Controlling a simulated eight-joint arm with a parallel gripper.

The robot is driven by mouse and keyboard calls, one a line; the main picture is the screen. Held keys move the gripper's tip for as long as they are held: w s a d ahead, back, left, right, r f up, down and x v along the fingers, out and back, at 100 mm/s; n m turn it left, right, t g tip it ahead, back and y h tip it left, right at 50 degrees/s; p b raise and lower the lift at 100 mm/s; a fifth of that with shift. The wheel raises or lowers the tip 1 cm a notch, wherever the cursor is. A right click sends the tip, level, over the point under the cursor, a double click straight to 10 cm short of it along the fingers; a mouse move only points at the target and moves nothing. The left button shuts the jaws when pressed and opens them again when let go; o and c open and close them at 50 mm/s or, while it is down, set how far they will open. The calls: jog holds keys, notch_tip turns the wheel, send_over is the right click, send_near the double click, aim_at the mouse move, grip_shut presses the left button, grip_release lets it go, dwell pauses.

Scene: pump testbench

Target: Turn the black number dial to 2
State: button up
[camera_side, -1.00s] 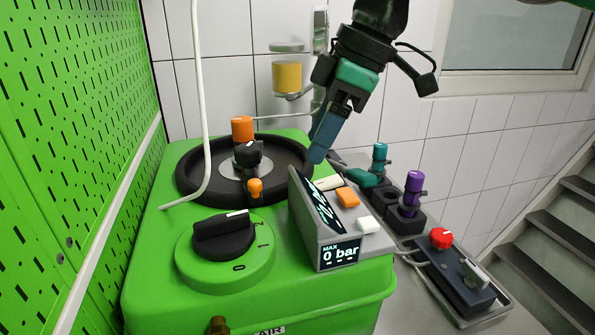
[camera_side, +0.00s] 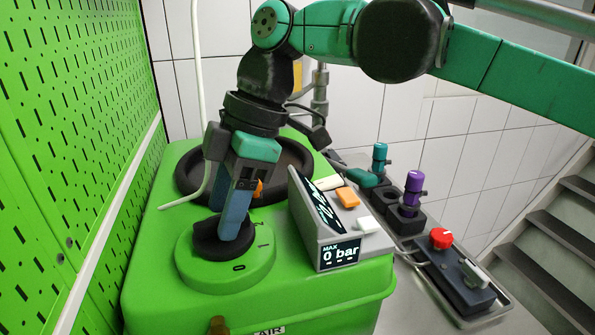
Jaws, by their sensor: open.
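The black number dial (camera_side: 209,244) sits on a round green base (camera_side: 198,274) on top of the green machine, at the lower left. The marks 0 and 1 show on the base, and the 2 is partly visible beside my gripper. My gripper (camera_side: 228,228) points down at the dial from above, its blue-grey fingers at the dial's grip bar. The jaws are open, with fingers seeming to lie around the bar. The fingers hide most of the bar and its white pointer, so I cannot tell where it points or whether they touch it.
A grey display box (camera_side: 330,225) reading 0 bar stands just right of the dial, with white and orange buttons on top. A white hose (camera_side: 197,100) rises behind. A green perforated wall (camera_side: 75,130) is at the left. A red-knob box (camera_side: 455,270) lies at the right.

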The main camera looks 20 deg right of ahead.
jog(key=shift+a+f, duration=0.1)
jog(key=shift+f, duration=0.15)
grip_shut()
jog(key=shift+n+g, duration=0.6)
jog(key=shift+n, duration=0.9)
